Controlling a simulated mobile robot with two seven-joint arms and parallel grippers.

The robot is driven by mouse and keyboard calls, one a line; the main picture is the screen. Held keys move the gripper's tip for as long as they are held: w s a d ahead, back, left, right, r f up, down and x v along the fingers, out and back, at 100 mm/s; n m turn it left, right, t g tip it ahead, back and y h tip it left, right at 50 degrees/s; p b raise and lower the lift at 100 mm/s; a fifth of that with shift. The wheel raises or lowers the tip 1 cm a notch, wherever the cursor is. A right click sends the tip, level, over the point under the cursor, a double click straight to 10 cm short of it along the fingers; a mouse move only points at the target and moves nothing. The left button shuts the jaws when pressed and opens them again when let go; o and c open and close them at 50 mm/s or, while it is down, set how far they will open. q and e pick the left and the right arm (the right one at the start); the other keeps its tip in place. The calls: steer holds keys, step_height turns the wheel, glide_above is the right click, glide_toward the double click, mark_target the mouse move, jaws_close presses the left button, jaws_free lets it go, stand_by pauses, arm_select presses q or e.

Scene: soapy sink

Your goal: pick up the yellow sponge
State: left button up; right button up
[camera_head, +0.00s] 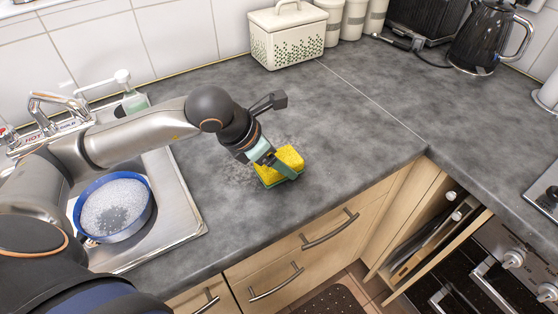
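The yellow sponge (291,155) has a green scouring side underneath and is at the grey worktop near its front edge. My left gripper (284,169) reaches it from the upper left. My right gripper is not in view.
A steel sink (178,217) on the left holds a blue-rimmed pan (82,191) of suds. A cream bread bin (290,38), pale canisters (354,20) and a black kettle (482,38) stand at the back. The worktop (350,120) right of the sponge is clear.

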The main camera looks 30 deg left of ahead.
arm_select(q)
steer(key=shift+r, duration=0.45)
steer(key=s+d+r+b, duration=0.3)
steer(key=s+d+r, duration=0.6)
steer(key=s+r, duration=0.1)
steer(key=shift+s+d+r+b, duration=0.2)
steer(key=shift+d+r+b, duration=0.1)
steer(key=shift+r, duration=0.6)
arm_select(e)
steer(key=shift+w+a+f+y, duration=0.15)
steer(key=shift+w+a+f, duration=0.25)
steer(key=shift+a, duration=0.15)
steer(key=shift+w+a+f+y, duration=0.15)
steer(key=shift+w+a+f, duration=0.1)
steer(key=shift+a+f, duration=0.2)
